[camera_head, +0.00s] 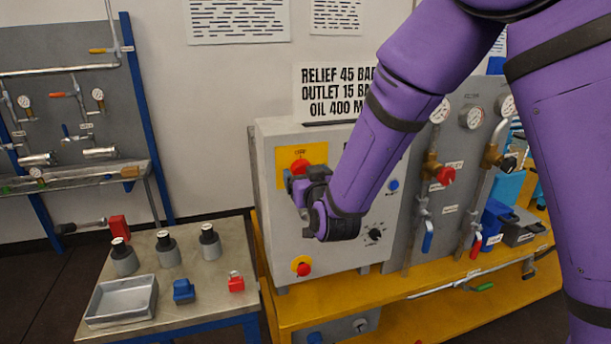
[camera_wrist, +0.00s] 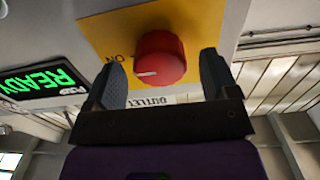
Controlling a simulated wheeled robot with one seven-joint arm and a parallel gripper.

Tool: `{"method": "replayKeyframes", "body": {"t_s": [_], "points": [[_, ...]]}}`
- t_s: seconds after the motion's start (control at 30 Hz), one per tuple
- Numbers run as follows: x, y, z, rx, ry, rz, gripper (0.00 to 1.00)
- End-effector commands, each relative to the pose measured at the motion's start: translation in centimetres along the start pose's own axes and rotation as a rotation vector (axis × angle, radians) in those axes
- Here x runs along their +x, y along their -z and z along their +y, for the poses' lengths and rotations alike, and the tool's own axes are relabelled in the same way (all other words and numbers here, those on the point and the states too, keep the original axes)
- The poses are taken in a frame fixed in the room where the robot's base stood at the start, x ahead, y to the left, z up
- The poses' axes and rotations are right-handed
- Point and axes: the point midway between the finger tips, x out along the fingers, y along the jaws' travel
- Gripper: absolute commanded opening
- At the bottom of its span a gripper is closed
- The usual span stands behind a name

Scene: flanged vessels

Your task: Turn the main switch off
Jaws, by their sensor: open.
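The main switch is a red rotary knob (camera_head: 300,167) on a yellow plate (camera_head: 316,152) at the upper left of a grey control box. In the wrist view the red knob (camera_wrist: 159,57) has a white pointer line low on its left face, near the letters "ON" on the yellow plate (camera_wrist: 100,32). My gripper (camera_head: 296,185) is at the knob, and my arm hides part of the box front. In the wrist view my gripper (camera_wrist: 164,80) is open, with one dark finger on each side of the knob. A gap shows on both sides.
A display reading "READY" (camera_wrist: 40,84) is beside the plate. The box (camera_head: 275,225) also bears a lower red button (camera_head: 302,268), a black knob (camera_head: 375,234) and a blue button (camera_head: 393,185). Gauges and valves stand right. A side table (camera_head: 205,305) holds a metal tray (camera_head: 122,300), weights and padlocks.

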Motion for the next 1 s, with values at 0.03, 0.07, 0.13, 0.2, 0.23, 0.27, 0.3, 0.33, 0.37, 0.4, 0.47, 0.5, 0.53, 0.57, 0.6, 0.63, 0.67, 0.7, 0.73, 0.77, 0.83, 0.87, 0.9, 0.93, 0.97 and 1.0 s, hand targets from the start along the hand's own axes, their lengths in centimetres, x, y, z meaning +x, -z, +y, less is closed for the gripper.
{"method": "replayKeyframes", "body": {"t_s": [0.03, 0.07, 0.13, 0.2, 0.23, 0.27, 0.3, 0.33, 0.37, 0.4, 0.47, 0.5, 0.53, 0.57, 0.6, 0.63, 0.67, 0.7, 0.73, 0.77, 0.83, 0.87, 0.9, 0.93, 0.97, 1.0], "points": [[0.21, -0.01, 0.01, 0.0, 0.0, 0.0, 0.8], [0.27, -0.01, 0.01, 0.0, 0.0, -0.001, 0.8], [0.36, -0.01, 0.01, 0.0, 0.0, -0.001, 0.8], [0.37, 0.0, 0.01, 0.0, 0.0, -0.001, 0.8], [0.36, 0.0, 0.01, 0.0, 0.0, -0.001, 0.8], [0.36, 0.0, 0.01, 0.0, 0.0, -0.001, 0.8], [0.35, 0.0, 0.01, 0.0, 0.0, 0.0, 0.8], [0.35, 0.01, 0.01, 0.0, 0.0, 0.0, 0.8], [0.35, 0.01, 0.01, 0.0, 0.0, 0.0, 0.73], [0.35, 0.01, 0.01, 0.0, 0.0, 0.0, 0.64], [0.34, 0.01, 0.01, 0.0, 0.0, 0.0, 0.5], [0.34, 0.01, 0.01, 0.0, 0.0, 0.0, 0.41], [0.34, 0.01, 0.01, 0.0, 0.0, 0.0, 0.34], [0.34, 0.01, 0.01, 0.0, 0.0, 0.0, 0.31], [0.34, 0.01, 0.01, 0.0, 0.0, 0.0, 0.31], [0.34, 0.02, 0.01, -0.001, 0.0, 0.0, 0.31], [0.34, 0.01, 0.01, -0.001, 0.0, 0.0, 0.31], [0.34, 0.01, 0.01, -0.003, 0.0, 0.0, 0.31], [0.33, 0.02, 0.01, -0.005, 0.0, 0.0, 0.31], [0.33, 0.02, 0.01, -0.008, 0.0, 0.0, 0.31], [0.33, 0.02, 0.0, -0.021, 0.0, 0.0, 0.31], [0.33, 0.02, 0.0, -0.03, 0.0, 0.0, 0.31], [0.33, 0.02, 0.0, -0.042, 0.0, 0.0, 0.31], [0.33, 0.02, 0.0, -0.054, 0.0, 0.0, 0.31], [0.33, 0.02, 0.0, -0.068, 0.0, 0.0, 0.31], [0.33, 0.02, 0.0, -0.088, 0.0, 0.0, 0.31]]}}
